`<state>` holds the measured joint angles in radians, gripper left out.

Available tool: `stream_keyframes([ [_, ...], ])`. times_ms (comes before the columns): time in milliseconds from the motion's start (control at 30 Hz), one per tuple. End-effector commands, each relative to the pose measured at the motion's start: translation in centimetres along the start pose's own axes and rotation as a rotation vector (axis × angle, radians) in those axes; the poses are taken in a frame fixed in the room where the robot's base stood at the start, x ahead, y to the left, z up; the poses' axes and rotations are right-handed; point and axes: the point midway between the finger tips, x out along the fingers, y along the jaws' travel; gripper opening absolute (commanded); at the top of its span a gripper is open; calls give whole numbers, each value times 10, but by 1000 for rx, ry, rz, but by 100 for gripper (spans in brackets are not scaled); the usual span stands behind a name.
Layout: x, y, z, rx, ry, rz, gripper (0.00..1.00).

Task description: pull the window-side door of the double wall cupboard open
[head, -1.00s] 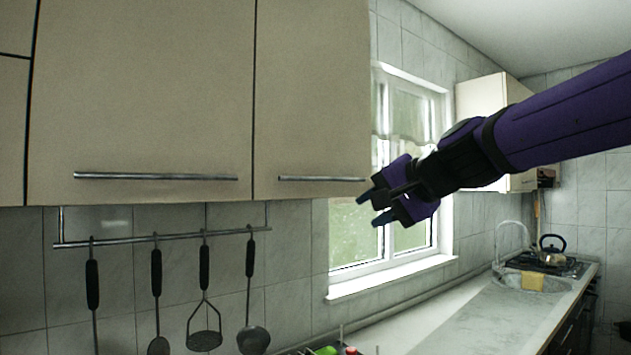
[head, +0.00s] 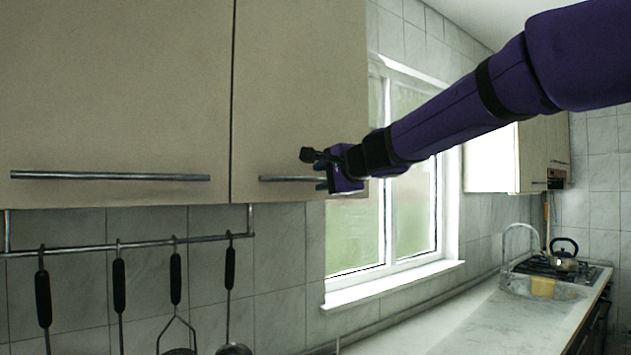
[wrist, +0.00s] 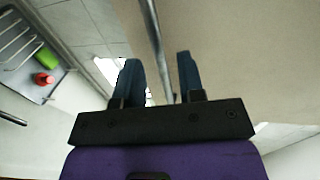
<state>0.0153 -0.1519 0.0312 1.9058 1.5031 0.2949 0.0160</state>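The window-side door (head: 300,90) of the double wall cupboard is the right one in the head view and looks closed, flush beside the left door (head: 120,90). Its horizontal bar handle (head: 285,179) runs along the lower edge. My gripper (head: 314,170) is at the right part of this handle and hides its right end. In the wrist view the two blue fingers of my gripper (wrist: 158,62) are apart, with the metal bar handle (wrist: 152,32) running between them. Gaps show on both sides of the bar. The door face (wrist: 245,50) fills the right of that view.
A rail (head: 130,244) with hanging utensils is below the cupboard. The window (head: 400,190) and a second wall cupboard (head: 535,155) are to the right. A kettle (head: 564,256) stands on the hob. The worktop (head: 460,320) is mostly clear. A rack (wrist: 20,45) shows in the wrist view.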

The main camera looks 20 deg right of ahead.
Motion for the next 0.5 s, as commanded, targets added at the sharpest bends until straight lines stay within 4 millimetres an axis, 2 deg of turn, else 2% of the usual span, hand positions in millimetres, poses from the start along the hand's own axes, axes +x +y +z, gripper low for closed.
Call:
stream_keyframes([
  [200,26,0,0,1,1,1,36],
  [500,33,0,0,-1,0,0,36],
])
